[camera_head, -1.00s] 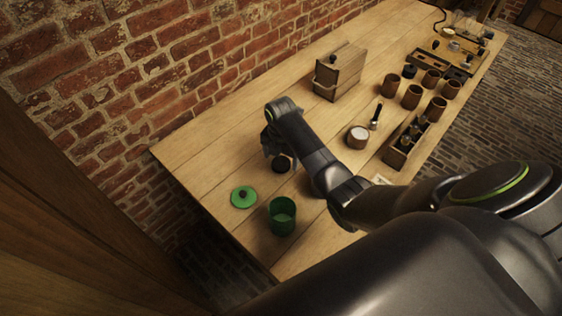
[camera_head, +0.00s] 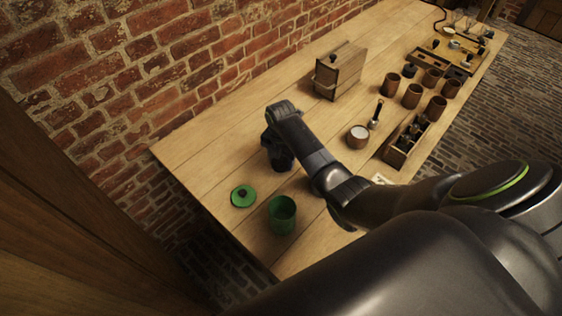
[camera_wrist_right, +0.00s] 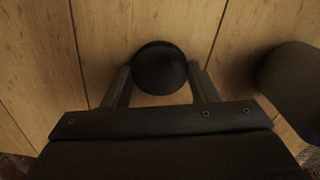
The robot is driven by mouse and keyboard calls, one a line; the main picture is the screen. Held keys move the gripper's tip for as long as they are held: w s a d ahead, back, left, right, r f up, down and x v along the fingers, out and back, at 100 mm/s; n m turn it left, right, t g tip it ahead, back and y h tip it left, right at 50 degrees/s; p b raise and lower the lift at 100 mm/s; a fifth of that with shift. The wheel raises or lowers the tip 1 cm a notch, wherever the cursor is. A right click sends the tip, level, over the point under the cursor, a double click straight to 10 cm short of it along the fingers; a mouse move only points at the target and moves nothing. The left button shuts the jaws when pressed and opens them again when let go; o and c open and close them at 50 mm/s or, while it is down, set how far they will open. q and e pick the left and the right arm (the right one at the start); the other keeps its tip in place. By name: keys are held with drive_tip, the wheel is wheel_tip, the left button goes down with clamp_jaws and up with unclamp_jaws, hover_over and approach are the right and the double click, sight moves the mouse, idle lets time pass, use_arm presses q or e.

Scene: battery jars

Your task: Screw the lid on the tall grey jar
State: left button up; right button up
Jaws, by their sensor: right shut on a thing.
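My right gripper (camera_head: 279,160) points down at the table's near left part, and my own wrist partly covers it. In the right wrist view, its two fingers (camera_wrist_right: 160,78) are shut on a dark round piece (camera_wrist_right: 160,66), which looks like the lid. The table boards lie below it; any gap under it cannot be told. A large dark grey rounded shape (camera_wrist_right: 292,82) stands at the right of the wrist view, apart from the fingers. It may be the tall grey jar, which I cannot make out in the head view behind my arm. My left gripper is not in view.
An open green jar (camera_head: 282,216) and a green knobbed lid (camera_head: 243,196) stand near the gripper. A wooden box (camera_head: 340,72), a small jar with pale contents (camera_head: 358,136), brown cups (camera_head: 411,96) and a battery tray (camera_head: 398,157) lie further right. The left back tabletop is clear.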

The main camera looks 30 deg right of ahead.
sight(281, 162)
wheel_tip(281, 162, up, 10)
drive_tip(key=b, duration=0.1)
idle(0.4)
drive_tip(key=shift+f, duration=0.1)
drive_tip(key=shift+f+b, duration=0.6)
drive_tip(key=shift+b, duration=0.1)
drive_tip(key=shift+r, duration=0.1)
